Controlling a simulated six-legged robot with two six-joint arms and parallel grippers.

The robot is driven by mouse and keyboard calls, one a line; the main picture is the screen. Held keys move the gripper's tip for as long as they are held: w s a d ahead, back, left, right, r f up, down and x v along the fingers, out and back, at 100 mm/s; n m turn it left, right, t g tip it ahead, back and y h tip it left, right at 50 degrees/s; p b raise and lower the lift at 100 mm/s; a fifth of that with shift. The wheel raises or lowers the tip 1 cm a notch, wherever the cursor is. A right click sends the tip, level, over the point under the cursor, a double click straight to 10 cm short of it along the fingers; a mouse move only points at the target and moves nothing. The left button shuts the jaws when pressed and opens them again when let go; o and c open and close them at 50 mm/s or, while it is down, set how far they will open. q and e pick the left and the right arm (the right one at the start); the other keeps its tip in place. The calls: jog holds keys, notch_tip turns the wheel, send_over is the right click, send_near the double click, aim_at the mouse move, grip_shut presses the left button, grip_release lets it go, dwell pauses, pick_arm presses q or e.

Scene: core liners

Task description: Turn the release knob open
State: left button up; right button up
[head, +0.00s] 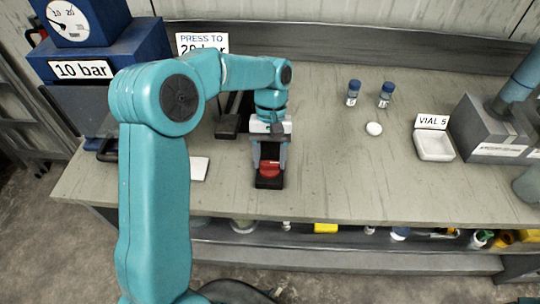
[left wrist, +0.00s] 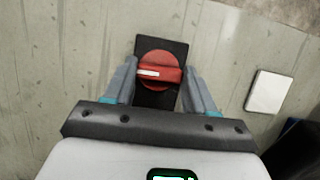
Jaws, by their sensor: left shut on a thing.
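The release knob (head: 269,168) is red and round and sits on a black base plate (head: 269,184) near the front edge of the bench. In the left wrist view the knob (left wrist: 158,70) has a raised grip bar with a white mark at its left end. The bar lies nearly crosswise in that picture. My left gripper (head: 269,160) reaches down over the knob, and its two fingers stand on either side of it. In the left wrist view the left gripper (left wrist: 158,82) is shut on the knob.
Two blue-capped vials (head: 353,93) and a small white round item (head: 374,128) stand right of the arm. A white tray (head: 435,146) labelled VIAL 5 and a grey block (head: 490,130) are farther right. A blue gauge unit (head: 95,45) reads 10 bar. A white card (head: 199,168) lies left.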

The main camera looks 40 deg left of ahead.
pick_arm(q)
jog(key=o, duration=1)
jog(key=shift+o, duration=0.2)
